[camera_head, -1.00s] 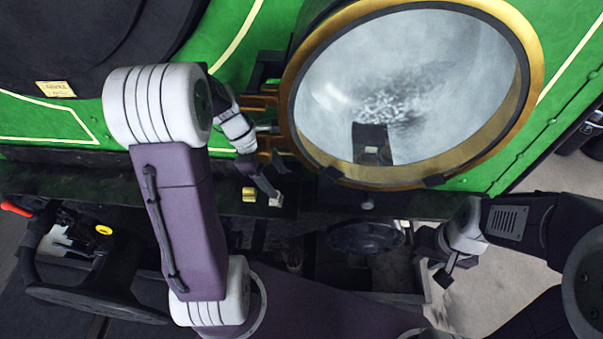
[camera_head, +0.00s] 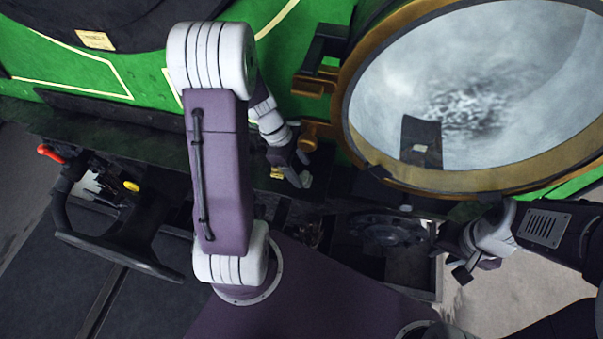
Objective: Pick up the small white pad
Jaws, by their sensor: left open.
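The small white pad (camera_head: 306,180) lies on the dark ledge below the round door and looks pale grey-white. My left gripper (camera_head: 298,177) is right at it, with a finger beside the pad and partly covering it. The gripper is open; whether it touches the pad is too small to tell. My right gripper (camera_head: 464,270) is at the right, well away from the pad, near a dark open box. Its fingers are too small and dark to tell whether they are open.
A small yellow block (camera_head: 276,173) is just left of the pad, partly behind my gripper. The big brass-rimmed door (camera_head: 350,130) stands above right of the ledge, with brass hinges (camera_head: 312,86) close to my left arm. A black steering wheel (camera_head: 130,255) is at lower left.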

